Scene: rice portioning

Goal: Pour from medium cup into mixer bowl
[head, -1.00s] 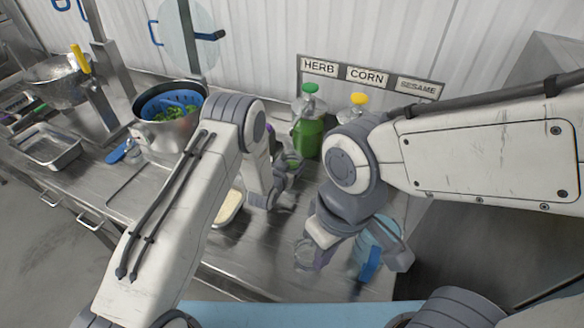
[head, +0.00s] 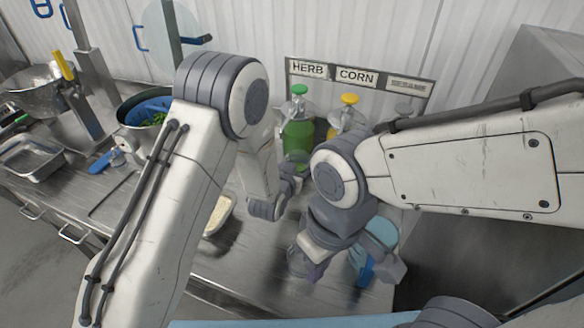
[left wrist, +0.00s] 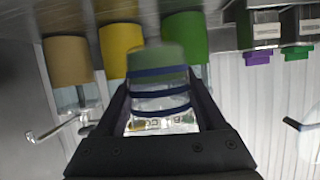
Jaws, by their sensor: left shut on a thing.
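My left gripper (head: 291,181) is in front of the sauce bottles and partly hidden by my own arm. In the left wrist view its fingers (left wrist: 160,88) are shut on a clear cup (left wrist: 160,102) with dark blue bands and a greenish end. I take it as the medium cup; in the head view it shows only faintly. The mixer bowl looks to be the steel bowl (head: 32,92) at the far left, well away from the cup. My right gripper (head: 375,262) is lower right, beside a blue item (head: 365,273); its fingers are not clear.
A green bottle (head: 298,140) and a yellow-capped bottle (head: 347,118) stand behind the cup. A pot (head: 130,112) with a blue colander and a steel tray (head: 32,160) are at left. A pale-filled dish (head: 219,214) lies near my left arm.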

